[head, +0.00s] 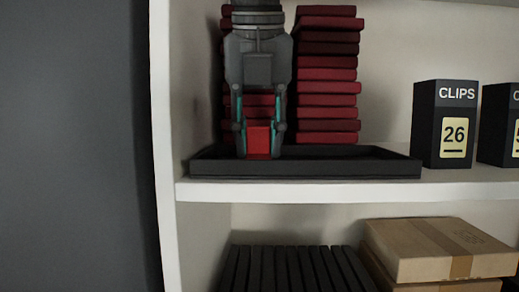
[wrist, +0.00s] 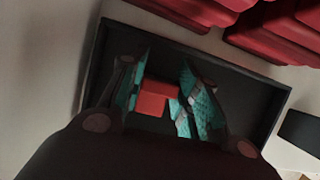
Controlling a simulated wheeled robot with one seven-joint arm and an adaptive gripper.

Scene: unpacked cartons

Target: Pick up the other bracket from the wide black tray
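The wide black tray (head: 350,169) sits on the white shelf. My gripper (head: 259,150) points down into its left part, with teal pads on the fingers. A red block-like piece (head: 258,141), which I take as the bracket, is between the fingertips. The wrist view shows the red piece (wrist: 155,98) between the two finger pads, very close to both, above or on the dark tray floor (wrist: 250,98). I cannot tell whether the pads press on it or whether it is lifted. The front rim borders its lower edge in the head view. No second bracket is clearly visible.
Stacks of dark red items (head: 328,85) stand behind the tray, one partly hidden by my arm. A black CLIPS box (head: 445,125) marked 26 stands to the right, another beside it. The shelf's white side panel (head: 164,120) is close at left. Cardboard cartons (head: 435,248) lie below.

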